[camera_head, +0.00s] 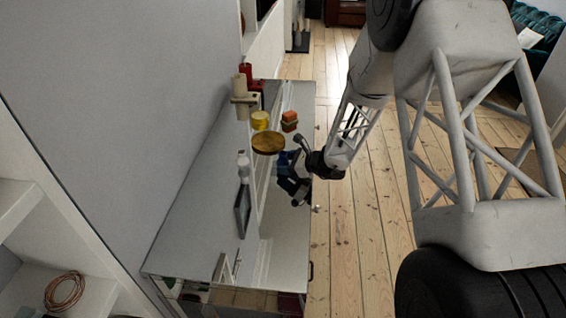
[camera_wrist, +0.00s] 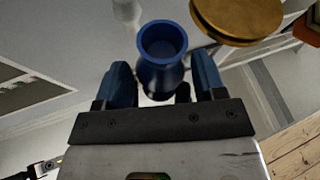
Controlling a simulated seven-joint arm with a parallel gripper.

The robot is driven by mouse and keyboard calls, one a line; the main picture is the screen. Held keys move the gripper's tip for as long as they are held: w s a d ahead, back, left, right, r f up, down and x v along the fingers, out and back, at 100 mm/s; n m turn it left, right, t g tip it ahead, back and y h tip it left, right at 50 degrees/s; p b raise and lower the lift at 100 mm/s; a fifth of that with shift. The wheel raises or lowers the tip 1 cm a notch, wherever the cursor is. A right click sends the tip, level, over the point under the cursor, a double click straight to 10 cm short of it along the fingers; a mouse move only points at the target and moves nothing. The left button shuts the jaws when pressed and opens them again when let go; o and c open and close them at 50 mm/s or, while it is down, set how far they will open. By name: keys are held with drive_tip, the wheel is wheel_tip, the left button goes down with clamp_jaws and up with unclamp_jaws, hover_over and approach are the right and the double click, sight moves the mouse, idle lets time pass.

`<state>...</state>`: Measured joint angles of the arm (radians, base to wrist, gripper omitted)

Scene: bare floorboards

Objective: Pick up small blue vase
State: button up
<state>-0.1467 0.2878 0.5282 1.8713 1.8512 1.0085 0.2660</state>
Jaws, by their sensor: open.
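The small blue vase (camera_wrist: 162,42) stands upright in the wrist view, its open round mouth facing the camera. My gripper (camera_wrist: 164,82) is open, with one blue finger on each side of the vase's lower part. I cannot tell whether either finger touches it. In the head view my gripper (camera_head: 290,170) is over the right edge of the mirrored cabinet top (camera_head: 200,215). The vase is hard to tell apart from my blue fingers there.
A round golden-brown item (camera_head: 267,142) stands close behind my gripper. An orange block (camera_head: 289,118), a yellow item (camera_head: 260,119) and red and beige items (camera_head: 240,88) are farther back. A white figure (camera_head: 243,165) and dark frame (camera_head: 242,210) are left. Floorboards (camera_head: 350,250) lie right.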

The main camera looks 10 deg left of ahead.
sight(286, 155)
drive_tip(key=shift+w+a+f, duration=0.15)
drive_tip(key=shift+a, duration=0.25)
drive_tip(key=c, duration=0.7)
drive_tip(key=shift+c, duration=0.2)
drive_tip(key=shift+r, duration=0.9)
wheel_tip(286, 155, up, 2)
drive_tip(key=s+d, duration=0.1)
drive_tip(key=s, duration=0.4)
drive_tip(key=s+d+r, duration=0.1)
drive_tip(key=s+d, duration=0.1)
drive_tip(key=s, duration=0.3)
drive_tip(key=s+d, duration=0.2)
drive_tip(key=s, duration=0.3)
drive_tip(key=shift+d+r, duration=0.1)
drive_tip(key=shift+r, duration=0.05)
